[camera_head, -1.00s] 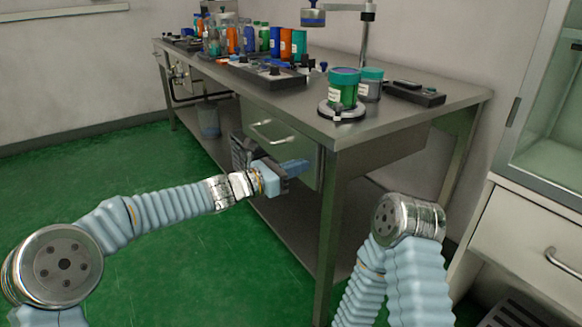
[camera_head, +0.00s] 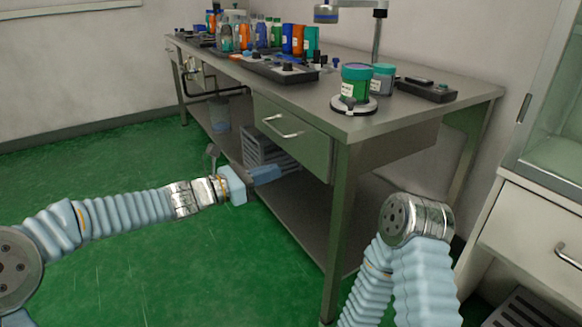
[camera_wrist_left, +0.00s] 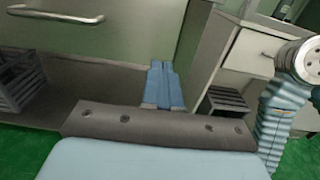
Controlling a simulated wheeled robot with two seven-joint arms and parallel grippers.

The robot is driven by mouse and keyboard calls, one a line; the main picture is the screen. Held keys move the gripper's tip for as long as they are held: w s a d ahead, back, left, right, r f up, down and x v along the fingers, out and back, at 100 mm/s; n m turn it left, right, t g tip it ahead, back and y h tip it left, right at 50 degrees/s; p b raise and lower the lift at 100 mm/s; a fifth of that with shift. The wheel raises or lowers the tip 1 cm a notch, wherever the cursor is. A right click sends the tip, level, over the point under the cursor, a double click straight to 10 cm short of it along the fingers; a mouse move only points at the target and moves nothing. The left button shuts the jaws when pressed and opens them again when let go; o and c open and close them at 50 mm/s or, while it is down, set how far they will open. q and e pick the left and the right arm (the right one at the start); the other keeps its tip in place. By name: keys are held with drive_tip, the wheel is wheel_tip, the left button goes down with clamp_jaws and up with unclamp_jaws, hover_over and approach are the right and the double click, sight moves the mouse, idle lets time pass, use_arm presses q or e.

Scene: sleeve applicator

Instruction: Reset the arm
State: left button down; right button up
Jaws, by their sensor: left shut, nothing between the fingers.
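My left gripper (camera_head: 266,175) is in the head view, low in front of the workbench and below its drawer. Its blue fingers are together, with nothing between them, and point right. The fingers also show in the left wrist view (camera_wrist_left: 163,86), side by side against the bench's lower shelf area. My right arm (camera_head: 418,222) rises at the lower right of the head view, bent at a metal joint. Its gripper is not visible.
The metal workbench (camera_head: 345,225) has a drawer (camera_head: 295,135) with a handle. Green-lidded jars (camera_head: 356,90), bottles and a black tray (camera_head: 270,68) stand on top. A grey rack (camera_head: 265,150) sits on the lower shelf. A white cabinet (camera_head: 530,225) is at right. Green floor (camera_head: 120,260) is clear at left.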

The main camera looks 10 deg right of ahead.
use_arm(q)
drive_tip(key=s+a+f+m+g+y+p, duration=0.1)
drive_tip(key=s+a+f+m+y, duration=0.2)
drive_tip(key=f, duration=0.6)
drive_tip(key=s+a+f+m+g+y+p, duration=0.1)
drive_tip(key=s+a+f+m+y, duration=0.2)
drive_tip(key=f, duration=0.7)
drive_tip(key=s+a+f+m+g+y+p, duration=0.1)
drive_tip(key=s+a+f+g+y, duration=0.15)
drive_tip(key=s+a+f, duration=0.45)
drive_tip(key=s+a+f+m+y+p, duration=0.1)
drive_tip(key=s+a+f+m+y, duration=0.1)
drive_tip(key=s+a+f+m, duration=0.2)
drive_tip(key=s+a+f+m+y+p, duration=0.1)
drive_tip(key=s+a+f+m+y, duration=0.1)
drive_tip(key=s+a+f+m, duration=0.3)
drive_tip(key=s+f+m, duration=0.3)
drive_tip(key=s+f, duration=0.3)
drive_tip(key=s, duration=0.1)
drive_tip(key=shift+s+m+y, duration=0.15)
drive_tip(key=shift+m+y, duration=0.15)
drive_tip(key=shift+y, duration=0.05)
